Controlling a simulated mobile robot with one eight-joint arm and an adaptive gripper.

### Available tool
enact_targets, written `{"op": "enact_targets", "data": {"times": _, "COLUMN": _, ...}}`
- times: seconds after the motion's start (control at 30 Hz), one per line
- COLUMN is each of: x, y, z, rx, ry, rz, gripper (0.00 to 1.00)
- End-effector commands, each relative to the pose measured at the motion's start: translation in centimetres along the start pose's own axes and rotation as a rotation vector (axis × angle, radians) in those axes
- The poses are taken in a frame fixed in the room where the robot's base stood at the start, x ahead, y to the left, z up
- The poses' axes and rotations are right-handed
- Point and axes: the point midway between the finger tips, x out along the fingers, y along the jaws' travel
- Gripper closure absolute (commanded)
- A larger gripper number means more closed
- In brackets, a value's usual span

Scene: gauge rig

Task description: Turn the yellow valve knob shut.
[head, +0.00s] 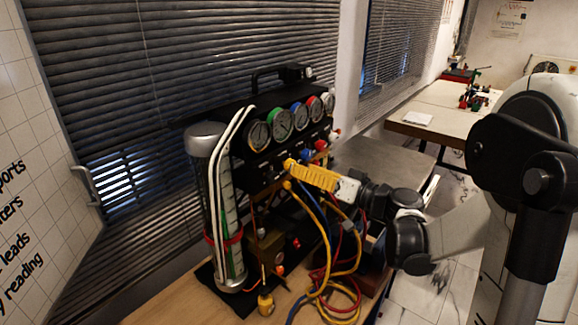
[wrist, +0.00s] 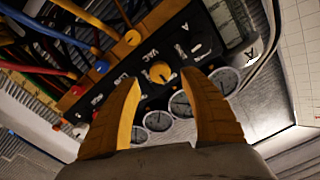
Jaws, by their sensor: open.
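The yellow valve knob (wrist: 160,72) sits on the black panel of the gauge rig (wrist: 150,100), beside the printed word VAC in the wrist view. My gripper (wrist: 158,78) is open, with its two yellow fingers apart. The knob shows between the fingertips in the wrist view, and I see no clear contact; the depth gap is hard to judge. In the head view my gripper (head: 291,166) reaches from the right to the front of the gauge rig (head: 235,140). There the fingers cannot be told apart from the knob.
A row of round gauges (head: 281,123) tops the rig. Blue (head: 306,155) and red (head: 321,145) knobs sit close beside my fingers. Yellow, red and blue hoses (head: 325,250) hang below my gripper. A clear cylinder (head: 222,210) stands at the rig's left. A window blind is behind.

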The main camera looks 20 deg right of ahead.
Motion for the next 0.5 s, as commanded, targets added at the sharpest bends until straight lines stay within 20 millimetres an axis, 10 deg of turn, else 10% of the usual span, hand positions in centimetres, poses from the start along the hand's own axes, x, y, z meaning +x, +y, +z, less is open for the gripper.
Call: {"op": "enact_targets", "data": {"times": 0.5, "x": 4.6, "y": 0.0, "z": 0.0, "rx": 0.001, "ry": -0.001, "rz": 0.000, "gripper": 0.48}}
